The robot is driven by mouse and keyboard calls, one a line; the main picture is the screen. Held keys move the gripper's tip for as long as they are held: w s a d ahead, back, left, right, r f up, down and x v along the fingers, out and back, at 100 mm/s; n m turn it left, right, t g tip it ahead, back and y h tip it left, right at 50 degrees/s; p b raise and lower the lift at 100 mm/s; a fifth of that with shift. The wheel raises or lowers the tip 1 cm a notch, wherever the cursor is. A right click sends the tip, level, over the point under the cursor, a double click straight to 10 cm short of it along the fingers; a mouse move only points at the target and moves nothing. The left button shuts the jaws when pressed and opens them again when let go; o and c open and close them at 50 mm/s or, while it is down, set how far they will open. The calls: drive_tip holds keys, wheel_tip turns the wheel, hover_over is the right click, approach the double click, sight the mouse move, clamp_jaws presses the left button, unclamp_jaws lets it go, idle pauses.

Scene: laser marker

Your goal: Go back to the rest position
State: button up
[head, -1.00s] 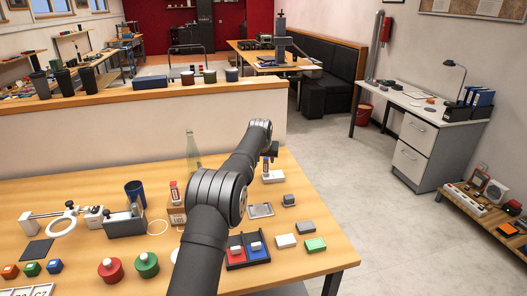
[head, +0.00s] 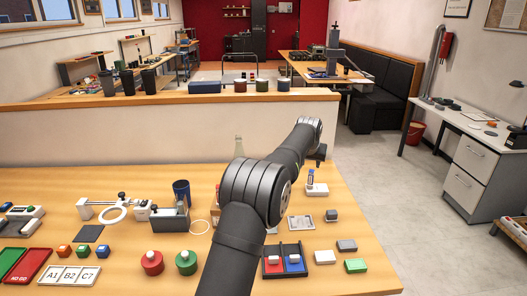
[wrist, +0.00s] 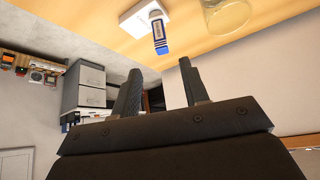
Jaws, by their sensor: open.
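My gripper (wrist: 162,82) is open and empty in the wrist view, its two dark fingers apart. In the head view my gripper (head: 319,157) is small, at the end of my black arm, raised above the back right part of the wooden table (head: 350,225). Its fingers are hard to make out there. A blue and white upright piece (head: 310,179) stands on a white base (head: 318,191) just below and in front of it. The same piece (wrist: 158,33) and base (wrist: 140,14) show in the wrist view, apart from the fingers.
A clear glass bottle (head: 239,147) stands behind my arm. A black tray (head: 272,271) with red and blue blocks, a grey block (head: 346,246) and a green block (head: 355,265) lie to the right. Red (head: 152,263) and green (head: 186,263) round pieces stand left. A low partition is behind.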

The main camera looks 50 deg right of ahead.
sight(311, 172)
drive_tip(key=x, duration=1.2)
drive_tip(key=shift+f, duration=0.15)
drive_tip(key=shift+r, duration=1)
drive_tip(key=shift+f, duration=0.1)
